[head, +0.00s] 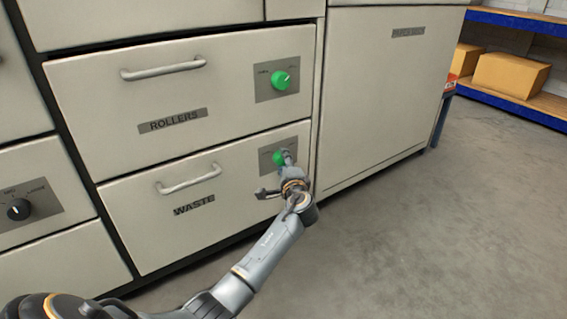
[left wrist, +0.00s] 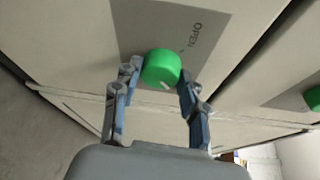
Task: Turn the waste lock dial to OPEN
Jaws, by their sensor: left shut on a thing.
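The waste lock dial (head: 278,158) is a round green knob on a grey plate at the right of the WASTE drawer (head: 235,195). My left gripper (head: 284,165) is at this dial and partly covers it in the head view. In the left wrist view, the fingers of the left gripper (left wrist: 161,78) are shut on the two sides of the green dial (left wrist: 160,66). A white mark shows on the dial's lower part there, and the word OPEN (left wrist: 197,35) is on the plate to its upper right. My right gripper is not in view.
The ROLLERS drawer (head: 180,100) above has another green dial (head: 281,81). A black dial (head: 18,209) is on a drawer at the left. Drawer handles (head: 190,181) stick out. The floor (head: 430,230) at the right is clear, with shelves holding boxes (head: 510,75) behind.

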